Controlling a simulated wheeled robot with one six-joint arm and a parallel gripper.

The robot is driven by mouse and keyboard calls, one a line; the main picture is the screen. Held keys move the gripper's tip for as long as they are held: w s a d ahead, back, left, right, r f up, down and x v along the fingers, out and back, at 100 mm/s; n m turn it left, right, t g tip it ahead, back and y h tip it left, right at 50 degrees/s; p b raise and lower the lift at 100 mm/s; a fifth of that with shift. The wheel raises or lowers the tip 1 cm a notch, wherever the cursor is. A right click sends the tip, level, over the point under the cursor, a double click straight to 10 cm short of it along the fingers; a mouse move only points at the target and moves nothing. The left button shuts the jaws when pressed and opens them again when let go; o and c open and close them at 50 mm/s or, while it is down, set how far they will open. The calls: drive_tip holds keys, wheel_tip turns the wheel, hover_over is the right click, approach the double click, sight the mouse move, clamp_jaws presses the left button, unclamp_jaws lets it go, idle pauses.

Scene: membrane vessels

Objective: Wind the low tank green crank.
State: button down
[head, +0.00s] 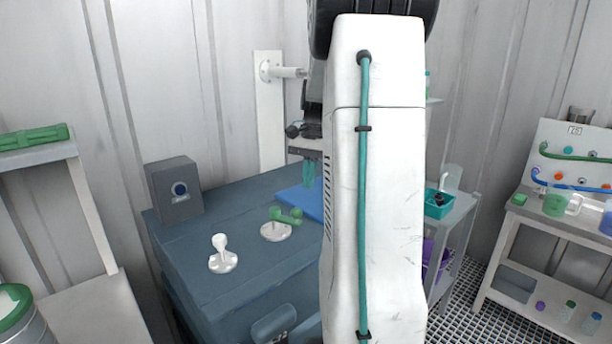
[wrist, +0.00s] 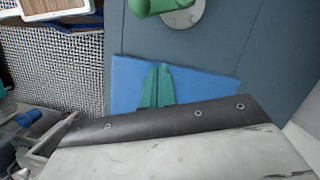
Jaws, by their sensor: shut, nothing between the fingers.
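The green crank (head: 287,215) sits on a round white base on top of the blue-grey low tank (head: 215,295). In the wrist view, part of the green crank (wrist: 150,6) shows at the top edge, cut off by the frame. My gripper (head: 309,182) has teal fingers, shut with nothing between them. It points down above the blue mat (head: 300,202), behind the crank and apart from it. In the wrist view my gripper (wrist: 164,68) also shows over the blue mat. My own arm hides part of the tank's right side.
A white knob (head: 221,252) on a round base stands left of the crank. A grey box (head: 174,189) with a blue dial stands at the tank's back left. A white post (head: 268,110) stands behind. Shelves with vessels (head: 555,204) are at right.

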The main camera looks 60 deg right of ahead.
drive_tip(key=x, duration=0.6)
drive_tip(key=a, duration=0.3)
drive_tip(key=shift+s+a+f, duration=0.1)
drive_tip(key=shift+s, duration=0.2)
drive_tip(key=shift+a, duration=0.4)
drive_tip(key=shift+s, duration=0.1)
